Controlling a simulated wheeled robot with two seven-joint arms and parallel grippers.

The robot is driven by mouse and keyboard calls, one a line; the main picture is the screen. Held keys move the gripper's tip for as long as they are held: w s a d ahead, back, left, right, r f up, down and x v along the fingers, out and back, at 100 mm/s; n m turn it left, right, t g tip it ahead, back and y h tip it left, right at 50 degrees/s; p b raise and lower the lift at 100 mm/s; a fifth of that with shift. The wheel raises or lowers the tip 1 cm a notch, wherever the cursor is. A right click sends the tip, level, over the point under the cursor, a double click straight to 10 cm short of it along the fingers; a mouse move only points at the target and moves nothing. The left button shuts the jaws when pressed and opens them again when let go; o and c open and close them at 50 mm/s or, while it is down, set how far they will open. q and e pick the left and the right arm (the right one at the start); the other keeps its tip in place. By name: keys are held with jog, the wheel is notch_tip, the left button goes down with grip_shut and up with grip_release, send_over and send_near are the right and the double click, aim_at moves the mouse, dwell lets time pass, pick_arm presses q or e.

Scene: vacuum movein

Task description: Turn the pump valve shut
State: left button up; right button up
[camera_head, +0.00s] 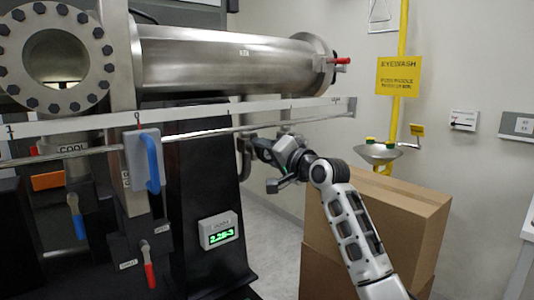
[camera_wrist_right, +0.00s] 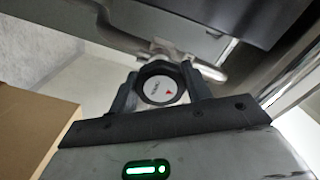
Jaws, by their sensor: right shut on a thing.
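The pump valve (camera_wrist_right: 160,85) shows in the right wrist view as a dark knob with a white round cap, small lettering and a red mark. A metal pipe runs just behind it. My right gripper (camera_wrist_right: 159,92) is shut on the knob, one finger on each side. In the head view my right gripper (camera_head: 258,148) reaches in below the long rail, beside a bent pipe (camera_head: 244,157); the knob itself is hard to make out there. My left gripper is not in view.
A long rail (camera_head: 200,130) crosses above my right gripper, under a steel cylinder (camera_head: 220,62). Stacked cardboard boxes (camera_head: 400,220) stand close to my right arm. A black stand with a green display (camera_head: 219,231) and blue- and red-handled levers is at left.

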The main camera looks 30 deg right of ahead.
jog(key=shift+f, duration=0.15)
dwell(0.3)
jog(key=o, duration=1)
jog(key=shift+c, duration=0.2)
pick_arm(q)
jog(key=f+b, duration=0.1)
jog(key=b, duration=0.1)
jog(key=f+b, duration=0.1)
jog(key=b, duration=0.1)
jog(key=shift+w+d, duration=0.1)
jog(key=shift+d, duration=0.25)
pick_arm(e)
jog(key=s+d, duration=0.1)
jog(key=s, duration=1.5)
jog(key=shift+d, duration=0.1)
